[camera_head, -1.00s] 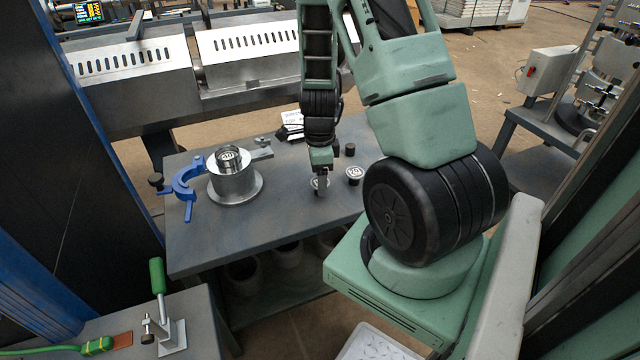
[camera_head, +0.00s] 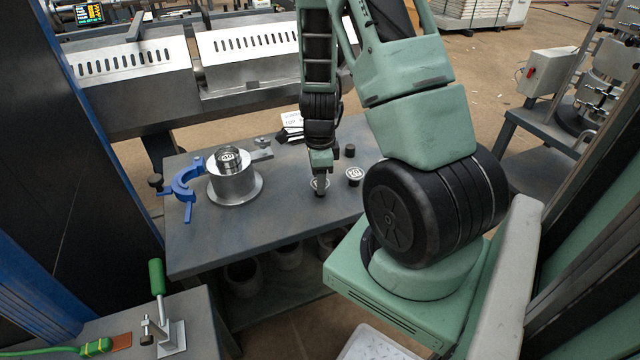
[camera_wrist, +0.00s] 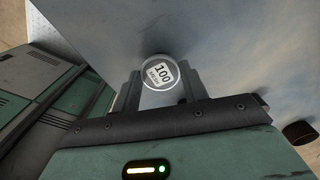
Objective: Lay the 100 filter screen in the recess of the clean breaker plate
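The 100 filter screen (camera_wrist: 158,74) is a small pale disc marked "100" in the wrist view. In the head view it shows low at the table top (camera_head: 318,184), partly hidden by my gripper (camera_head: 320,190). My gripper points down, and its two fingers (camera_wrist: 162,88) stand on either side of the disc with hardly any gap. I cannot tell whether they grip it. A round metal piece with a marked face (camera_head: 229,157) sits on top of a flanged metal cylinder (camera_head: 233,186) at the left of the table; it may be the breaker plate, but its recess is not clear.
A second marked disc on a dark base (camera_head: 354,175) stands just right of my gripper. A black knob-like piece (camera_head: 350,150) is behind it. A blue clamp (camera_head: 186,182) lies left of the cylinder. White labels (camera_head: 292,122) are at the back. The grey table (camera_head: 270,225) is clear between cylinder and gripper.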

